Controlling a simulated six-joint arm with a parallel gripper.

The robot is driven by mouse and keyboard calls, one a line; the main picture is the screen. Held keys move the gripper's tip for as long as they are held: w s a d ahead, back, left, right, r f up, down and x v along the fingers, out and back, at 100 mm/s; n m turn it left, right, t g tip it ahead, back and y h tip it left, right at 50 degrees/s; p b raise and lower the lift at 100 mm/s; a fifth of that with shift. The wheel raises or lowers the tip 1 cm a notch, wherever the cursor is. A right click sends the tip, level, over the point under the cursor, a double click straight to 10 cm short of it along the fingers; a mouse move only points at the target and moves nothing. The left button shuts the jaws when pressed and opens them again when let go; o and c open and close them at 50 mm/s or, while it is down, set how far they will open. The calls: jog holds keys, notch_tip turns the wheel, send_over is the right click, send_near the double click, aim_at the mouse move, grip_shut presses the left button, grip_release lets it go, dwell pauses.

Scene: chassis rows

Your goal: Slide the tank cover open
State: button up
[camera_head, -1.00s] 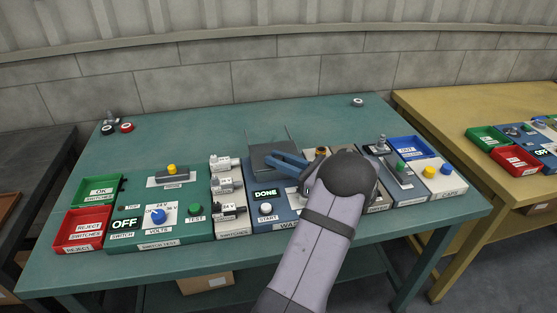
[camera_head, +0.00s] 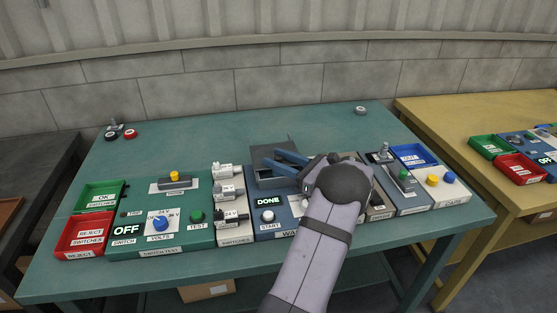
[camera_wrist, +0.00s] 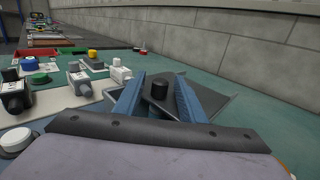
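The tank cover (camera_head: 267,152) is a flat grey plate at the back of the blue wash station. Behind it, in the head view, a thin rail edge shows at its right. A dark grey tank area (camera_head: 277,183) shows in front of the plate, partly hidden by my fingers. In the wrist view, the cover (camera_wrist: 213,97) carries a black round knob (camera_wrist: 159,86). In the head view my gripper (camera_head: 272,157) reaches over the cover from the right and the knob is hidden.
White switches (camera_head: 228,171) stand left of the wash station. A blue tray (camera_head: 414,155) and cap block (camera_head: 445,190) lie right. The teal table behind is mostly clear.

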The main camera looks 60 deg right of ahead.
jog(key=shift+s+b, duration=0.5)
jog(key=shift+s, duration=3.2)
jog(key=shift+w, duration=0.1)
